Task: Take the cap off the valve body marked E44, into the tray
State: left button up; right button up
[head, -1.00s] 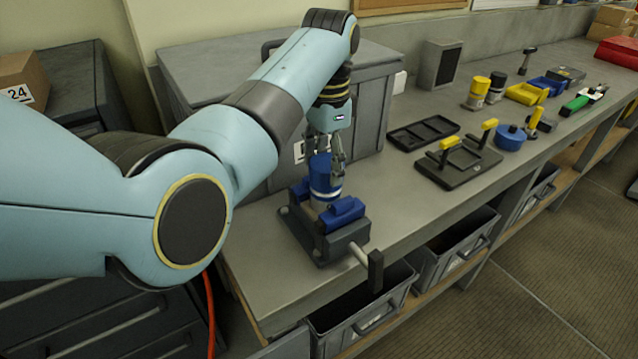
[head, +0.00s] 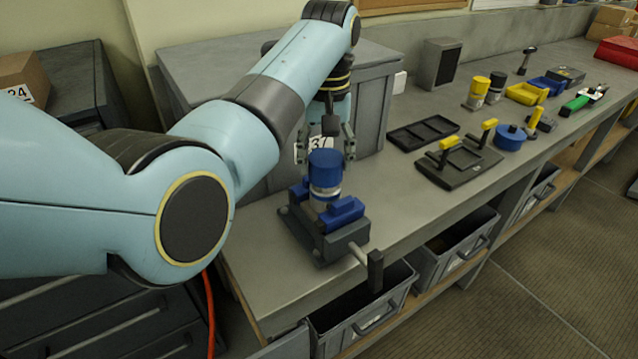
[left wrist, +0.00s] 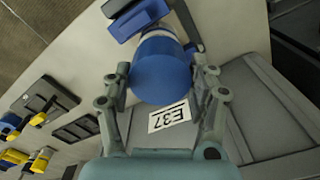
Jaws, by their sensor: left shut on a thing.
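A valve body (head: 326,194) with a light band stands upright in a vise (head: 340,240) with blue jaws, near the bench's left end. Its blue cap (head: 323,166) is on top; the cap also shows in the left wrist view (left wrist: 160,78). My left gripper (head: 327,155) comes down from above, a finger on each side of the cap, shut on it. A label (left wrist: 168,116) reading E37 shows behind the cap; I see no E44. My right gripper is not in view.
A large grey chest (head: 372,110) stands close behind the vise. The vise's handle (head: 375,270) sticks out over the bench's front edge. Further right are a blue round part (head: 509,138), a yellow bin (head: 526,94) and small parts. Bench between vise and trays is clear.

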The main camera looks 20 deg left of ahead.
aim_at(326, 158)
pick_arm(q)
jog(key=shift+r, duration=2.25)
